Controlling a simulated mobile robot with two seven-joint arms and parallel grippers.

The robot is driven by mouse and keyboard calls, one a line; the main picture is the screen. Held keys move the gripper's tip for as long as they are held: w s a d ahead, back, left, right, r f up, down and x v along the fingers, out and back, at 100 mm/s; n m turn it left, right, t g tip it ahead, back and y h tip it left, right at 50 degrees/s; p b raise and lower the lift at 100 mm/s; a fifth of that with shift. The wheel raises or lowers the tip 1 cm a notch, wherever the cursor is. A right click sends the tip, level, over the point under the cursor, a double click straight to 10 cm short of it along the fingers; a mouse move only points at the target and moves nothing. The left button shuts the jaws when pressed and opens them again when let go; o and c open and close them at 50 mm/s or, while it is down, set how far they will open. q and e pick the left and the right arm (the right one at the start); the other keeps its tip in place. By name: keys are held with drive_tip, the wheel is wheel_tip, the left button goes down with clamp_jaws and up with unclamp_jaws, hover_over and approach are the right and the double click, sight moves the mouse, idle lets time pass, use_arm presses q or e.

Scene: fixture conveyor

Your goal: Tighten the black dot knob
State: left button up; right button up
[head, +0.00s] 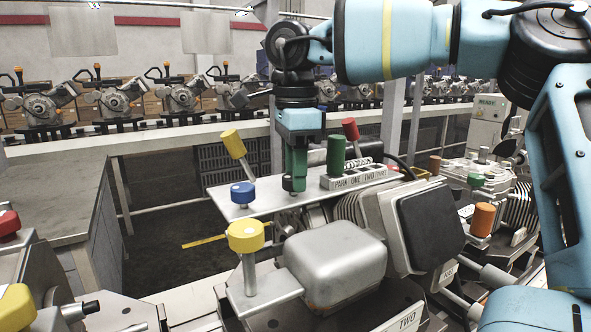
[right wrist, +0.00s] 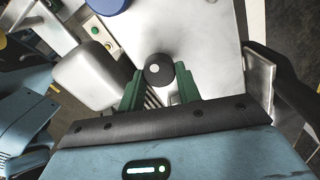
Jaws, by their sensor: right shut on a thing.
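The black dot knob (right wrist: 158,71) is a round black knob with a pale dot on top, in the right wrist view. It sits between the green fingers of my right gripper (right wrist: 160,88), which is shut on it. In the head view my right gripper (head: 293,182) points straight down at the light metal plate (head: 265,203), and its fingers mostly hide the knob. My left gripper is not in view.
A blue knob (head: 243,193) stands on the plate left of my gripper. A tilted yellow handle (head: 233,144) is behind it, a yellow knob (head: 246,236) in front. A green handle (head: 336,156) and a red one (head: 351,130) stand close on the right.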

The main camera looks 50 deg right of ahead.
drive_tip(key=o, duration=1)
drive_tip(key=shift+c, duration=0.2)
drive_tip(key=shift+r, duration=3.95)
drive_tip(key=shift+f, duration=0.1)
